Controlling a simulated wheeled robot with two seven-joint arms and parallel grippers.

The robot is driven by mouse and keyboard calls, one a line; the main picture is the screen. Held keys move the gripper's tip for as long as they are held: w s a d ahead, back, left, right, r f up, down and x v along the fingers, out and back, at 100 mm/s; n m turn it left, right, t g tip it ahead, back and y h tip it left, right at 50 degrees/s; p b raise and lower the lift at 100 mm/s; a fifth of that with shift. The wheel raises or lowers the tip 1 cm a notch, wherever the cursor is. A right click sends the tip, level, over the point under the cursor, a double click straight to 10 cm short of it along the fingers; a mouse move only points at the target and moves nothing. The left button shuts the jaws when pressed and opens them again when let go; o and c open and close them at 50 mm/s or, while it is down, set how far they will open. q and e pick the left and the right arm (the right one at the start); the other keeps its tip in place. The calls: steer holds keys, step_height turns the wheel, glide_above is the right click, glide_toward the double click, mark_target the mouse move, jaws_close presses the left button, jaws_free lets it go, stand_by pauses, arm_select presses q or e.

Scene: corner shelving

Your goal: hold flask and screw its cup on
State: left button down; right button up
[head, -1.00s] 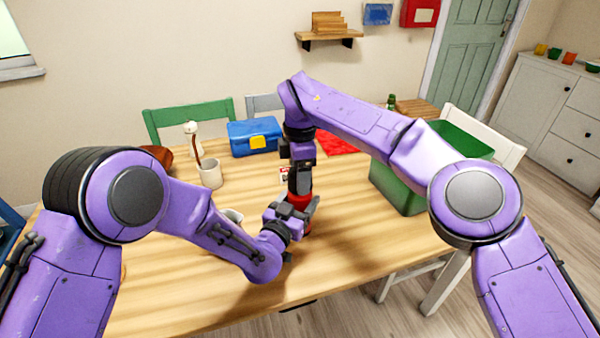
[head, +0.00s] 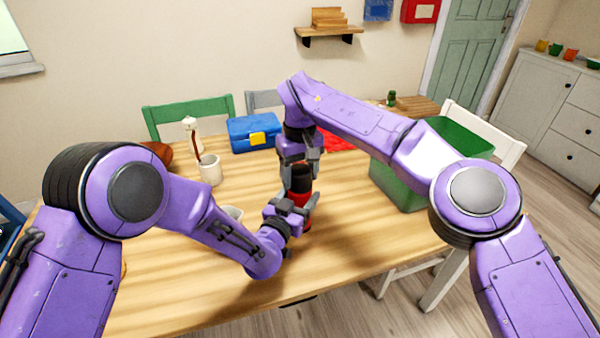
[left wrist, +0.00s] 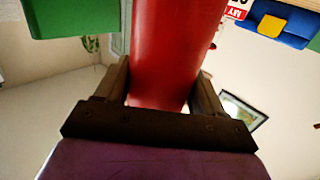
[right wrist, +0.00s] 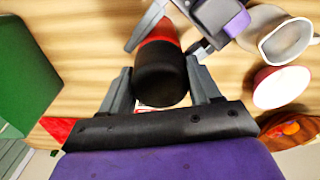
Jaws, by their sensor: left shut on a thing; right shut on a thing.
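The red flask (head: 298,199) stands upright over the table in front of me. My left gripper (head: 300,213) is shut on its red body, which fills the space between the fingers in the left wrist view (left wrist: 168,70). The black cup (head: 301,178) is on top of the flask, in line with it. My right gripper (head: 301,163) comes from above and is shut on the cup, which shows between its fingers in the right wrist view (right wrist: 160,75). I see no clear gap between cup and flask, but the thread is hidden.
A white mug (head: 210,170) and a second cup (head: 232,213) stand left of the flask. A blue box (head: 252,134) with a yellow latch is behind. A green bin (head: 395,183) is at the right. The wooden table (head: 350,245) is clear at the front right.

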steer(key=shift+m, duration=0.6)
steer(key=o, duration=1.1)
steer(key=shift+c, duration=0.2)
steer(key=shift+r, duration=2.3)
steer(key=shift+c, duration=0.5)
